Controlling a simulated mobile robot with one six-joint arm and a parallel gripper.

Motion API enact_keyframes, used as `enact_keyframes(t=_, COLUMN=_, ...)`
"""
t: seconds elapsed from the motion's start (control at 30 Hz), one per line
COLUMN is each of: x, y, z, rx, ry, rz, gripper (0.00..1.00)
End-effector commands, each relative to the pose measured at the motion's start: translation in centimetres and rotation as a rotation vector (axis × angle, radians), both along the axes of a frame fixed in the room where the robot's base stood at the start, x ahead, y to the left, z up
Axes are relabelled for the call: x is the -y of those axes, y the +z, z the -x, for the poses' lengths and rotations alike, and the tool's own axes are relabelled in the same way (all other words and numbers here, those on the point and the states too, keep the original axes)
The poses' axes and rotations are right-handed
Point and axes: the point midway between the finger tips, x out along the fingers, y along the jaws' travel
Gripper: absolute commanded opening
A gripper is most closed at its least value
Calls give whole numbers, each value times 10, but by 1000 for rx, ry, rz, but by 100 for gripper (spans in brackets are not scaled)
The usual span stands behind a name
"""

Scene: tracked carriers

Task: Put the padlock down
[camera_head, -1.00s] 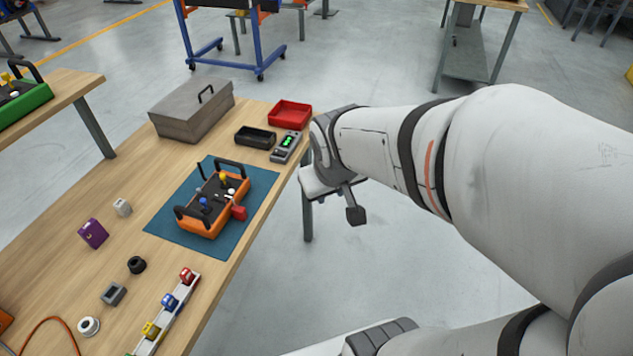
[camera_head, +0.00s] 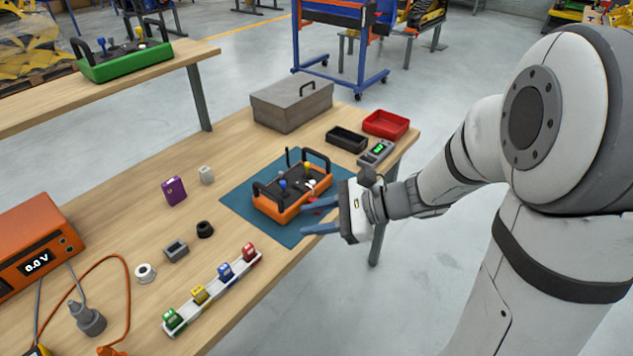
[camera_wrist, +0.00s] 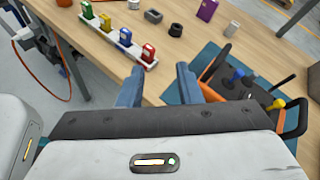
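My gripper (camera_head: 304,215) is open over the near edge of the table, and its fingers also show apart in the wrist view (camera_wrist: 160,72). No padlock shows between them there. A red piece (camera_head: 315,210), possibly a padlock, shows partly behind the fingers at the near side of the orange control box (camera_head: 280,211). Small padlock-like pieces stand on a white rail (camera_head: 209,308): red (camera_head: 250,253), blue (camera_head: 224,271), yellow (camera_head: 199,294) and green (camera_head: 172,320). The orange box lies on a blue-green mat (camera_head: 237,205).
A black tray (camera_head: 346,138), red tray (camera_head: 386,124), grey toolbox (camera_head: 291,104) and meter (camera_head: 376,152) stand at the far end. A purple item (camera_head: 174,190) and small parts lie left of the mat. An orange power unit (camera_head: 38,252) with cables stands at left.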

Motion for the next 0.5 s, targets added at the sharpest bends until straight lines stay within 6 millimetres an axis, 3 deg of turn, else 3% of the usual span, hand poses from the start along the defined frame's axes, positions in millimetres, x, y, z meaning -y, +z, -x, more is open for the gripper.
enact_keyframes(t=0.03, x=0, y=-18, z=-20, rx=-71, ry=-92, rz=-88, gripper=32)
enact_keyframes(t=0.2, x=15, y=-41, z=-84, rx=-238, ry=-377, rz=-353, gripper=32)
enact_keyframes(t=0.33, x=32, y=-56, z=-115, rx=-307, ry=-524, rz=-484, gripper=32)
enact_keyframes(t=0.5, x=42, y=-63, z=-133, rx=-336, ry=-603, rz=-553, gripper=32)
